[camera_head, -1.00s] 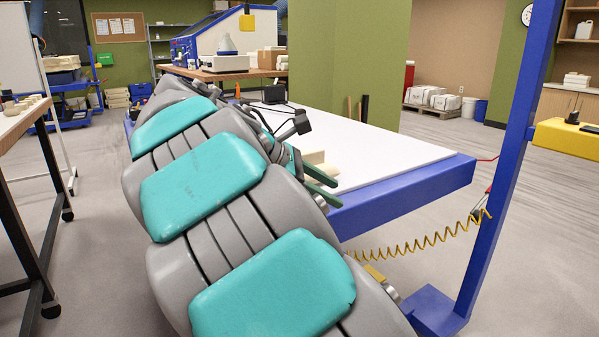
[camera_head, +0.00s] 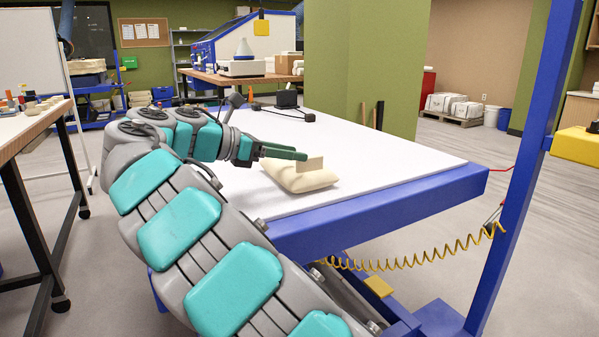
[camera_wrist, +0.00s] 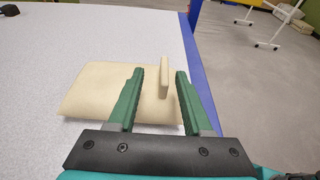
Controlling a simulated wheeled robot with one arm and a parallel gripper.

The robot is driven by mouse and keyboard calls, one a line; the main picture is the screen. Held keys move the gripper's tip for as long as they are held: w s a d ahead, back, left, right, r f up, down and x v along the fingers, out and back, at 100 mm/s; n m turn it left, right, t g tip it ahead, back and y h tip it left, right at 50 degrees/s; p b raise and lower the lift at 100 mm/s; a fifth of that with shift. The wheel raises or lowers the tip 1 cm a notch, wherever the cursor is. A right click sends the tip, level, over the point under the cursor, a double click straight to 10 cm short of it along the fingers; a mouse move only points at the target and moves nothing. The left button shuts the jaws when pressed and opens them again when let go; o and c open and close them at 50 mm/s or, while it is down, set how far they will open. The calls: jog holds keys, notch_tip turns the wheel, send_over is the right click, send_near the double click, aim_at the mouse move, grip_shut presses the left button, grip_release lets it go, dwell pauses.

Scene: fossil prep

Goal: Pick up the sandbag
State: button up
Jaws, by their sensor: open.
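The sandbag (camera_head: 300,180) is a cream, pillow-like bag with an upright tab (camera_head: 310,164) on top. It lies on the white table top near the blue front edge. It also shows in the wrist view (camera_wrist: 98,92), where its tab (camera_wrist: 164,76) stands between the two green fingers, nearer the right one. My gripper (camera_head: 305,155) is open just above the bag, with its fingers at the tab. In the wrist view my gripper (camera_wrist: 158,75) has a clear gap between its fingers. I cannot tell whether a finger touches the tab.
The white table (camera_head: 400,158) has a blue frame and free room to the right of the bag. A small black device (camera_head: 287,98) with a cable lies at the back. A blue post (camera_head: 530,150) with a yellow coiled hose (camera_head: 420,258) stands at the right.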

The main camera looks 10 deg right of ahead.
aim_at(310, 157)
jog(key=shift+s+b+x, duration=0.2)
jog(key=shift+x, duration=1.1)
jog(key=shift+s+b+x, duration=0.2)
jog(key=shift+x, duration=1.1)
jog(key=shift+f, duration=0.2)
jog(key=shift+c, duration=0.2)
grip_shut()
jog(key=shift+r, duration=0.1)
